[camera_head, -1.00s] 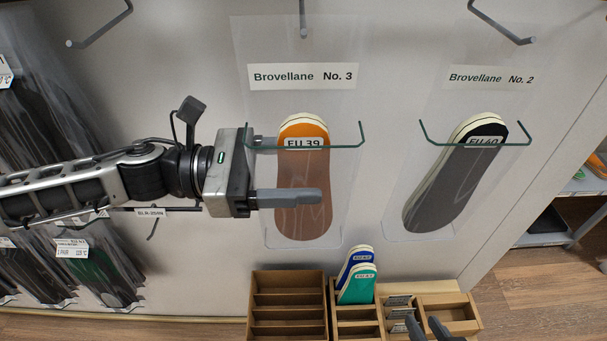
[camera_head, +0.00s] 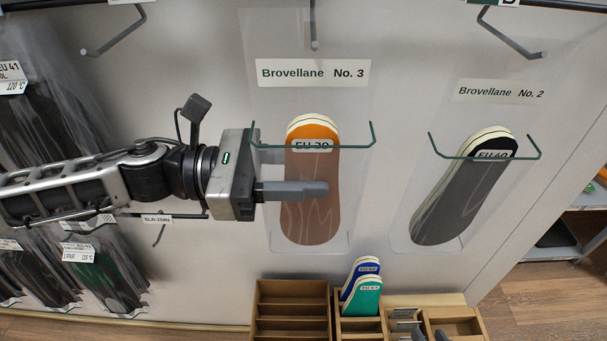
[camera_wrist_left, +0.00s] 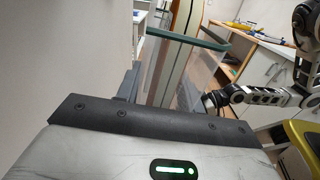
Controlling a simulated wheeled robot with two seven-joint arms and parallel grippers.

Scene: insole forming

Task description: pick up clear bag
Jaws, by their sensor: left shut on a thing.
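A clear bag (camera_head: 347,225) labelled Brovellane No. 3 hangs on the wall panel in the head view. Inside it is an insole (camera_head: 311,220) with an orange heel and a brown body, tagged EU 39. My left gripper (camera_head: 312,178) is shut on this bag from the left, one finger across its front, the other mostly hidden behind. The left wrist view shows the bagged insole (camera_wrist_left: 172,70) edge-on between the fingers. The dark fingertips of my right gripper (camera_head: 430,335) just show at the bottom edge, apart.
A second clear bag (camera_head: 400,235), labelled Brovellane No. 2, hangs to the right with a grey insole. Wooden boxes (camera_head: 290,288) stand below, with blue and green insoles (camera_head: 366,295) in one. Bagged dark insoles (camera_head: 95,270) hang at the left. Metal hooks (camera_head: 515,35) stick out above.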

